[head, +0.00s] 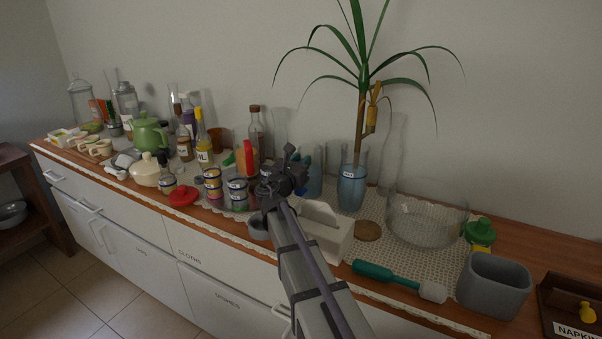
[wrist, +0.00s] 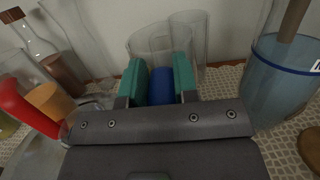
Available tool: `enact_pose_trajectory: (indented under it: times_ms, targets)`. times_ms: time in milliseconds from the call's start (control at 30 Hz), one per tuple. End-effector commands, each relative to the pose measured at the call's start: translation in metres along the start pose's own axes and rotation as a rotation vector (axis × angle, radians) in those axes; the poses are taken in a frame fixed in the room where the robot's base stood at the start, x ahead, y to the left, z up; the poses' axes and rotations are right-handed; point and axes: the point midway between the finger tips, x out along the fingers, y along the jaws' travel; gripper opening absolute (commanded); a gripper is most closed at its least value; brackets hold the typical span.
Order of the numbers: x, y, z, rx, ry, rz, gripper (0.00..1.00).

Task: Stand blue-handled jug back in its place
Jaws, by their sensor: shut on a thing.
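My gripper (wrist: 159,82) has its teal fingers shut on the blue handle (wrist: 160,86) of a jug. In the wrist view, clear glass (wrist: 150,42) shows just beyond the fingers and appears to be the jug's body. Its base is hidden, so I cannot tell whether it touches the counter. In the head view, my gripper (head: 302,163) is over the middle of the counter, left of the plant vase, and my wrist hides most of the jug.
A blue vase (head: 352,188) with a tall plant stands close on the right. A red-handled jug (wrist: 38,104) with orange contents stands close on the left. A white tissue box (head: 325,238), a brown coaster (head: 368,231) and a glass bowl (head: 428,220) are nearby. Bottles crowd the left.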

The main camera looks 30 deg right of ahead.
Motion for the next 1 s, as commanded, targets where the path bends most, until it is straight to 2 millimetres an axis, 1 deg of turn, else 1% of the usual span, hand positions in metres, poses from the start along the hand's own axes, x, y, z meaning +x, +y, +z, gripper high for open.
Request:
enact_pose_trajectory:
  times_ms: [200,333,367,600,800,900,967,1000]
  targets:
    - [0.000,0.000,0.001,-0.001,-0.001,0.000,0.00]
    - [-0.001,0.000,-0.004,-0.001,-0.001,0.000,0.00]
    - [0.000,0.000,-0.003,0.000,0.000,0.000,0.30]
    - [0.000,0.000,-0.002,0.000,0.000,0.000,0.53]
    - [0.000,0.000,-0.002,0.000,0.000,0.000,0.53]
    - [-0.001,0.000,0.003,0.000,0.000,0.000,0.53]
    - [-0.011,0.000,0.000,0.000,0.000,0.002,0.53]
    - [-0.020,-0.001,0.000,0.000,0.000,0.002,0.53]
